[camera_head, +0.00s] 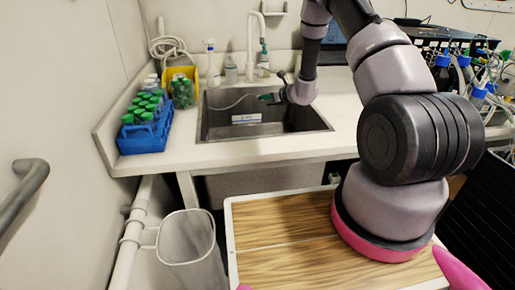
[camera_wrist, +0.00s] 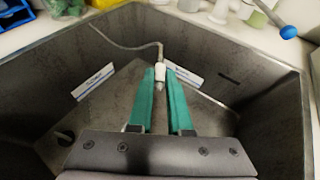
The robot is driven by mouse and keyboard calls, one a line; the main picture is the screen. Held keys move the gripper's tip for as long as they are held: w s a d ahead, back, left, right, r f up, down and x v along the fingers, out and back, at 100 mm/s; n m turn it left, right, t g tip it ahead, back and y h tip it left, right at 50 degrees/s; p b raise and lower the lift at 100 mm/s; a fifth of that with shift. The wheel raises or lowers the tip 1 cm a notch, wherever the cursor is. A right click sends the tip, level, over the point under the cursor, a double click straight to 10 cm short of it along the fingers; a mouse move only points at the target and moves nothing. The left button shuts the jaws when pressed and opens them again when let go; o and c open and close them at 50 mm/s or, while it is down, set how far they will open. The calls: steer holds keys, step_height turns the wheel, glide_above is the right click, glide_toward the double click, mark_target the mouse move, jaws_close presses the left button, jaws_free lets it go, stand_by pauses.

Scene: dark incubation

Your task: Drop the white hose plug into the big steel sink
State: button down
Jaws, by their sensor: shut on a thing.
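The big steel sink (camera_head: 213,122) is set into the white counter at the back. It also fills most of the wrist view (camera_wrist: 270,110). My gripper (camera_head: 268,97) is over the sink basin, inside its outline in both views. In the wrist view its green fingers (camera_wrist: 161,82) are shut on the white hose plug (camera_wrist: 160,72) near their tips. A thin pale hose (camera_wrist: 130,45) runs from the plug up and left over the sink rim. In the head view the plug is too small to make out at the fingers.
A blue rack (camera_head: 146,138) of green-capped bottles and a yellow bin (camera_head: 181,73) stand left of the sink. A faucet (camera_head: 250,45) and small bottles stand behind it. White labels (camera_wrist: 93,82) show in the sink. A bin (camera_head: 187,245) is below the counter.

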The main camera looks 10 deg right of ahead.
step_height(320, 180, down, 3)
steer(key=shift+r, duration=0.1)
stand_by(0.3)
steer(key=c, duration=0.8)
jaws_free()
steer(key=shift+o, duration=0.2)
steer(key=v, duration=1.1)
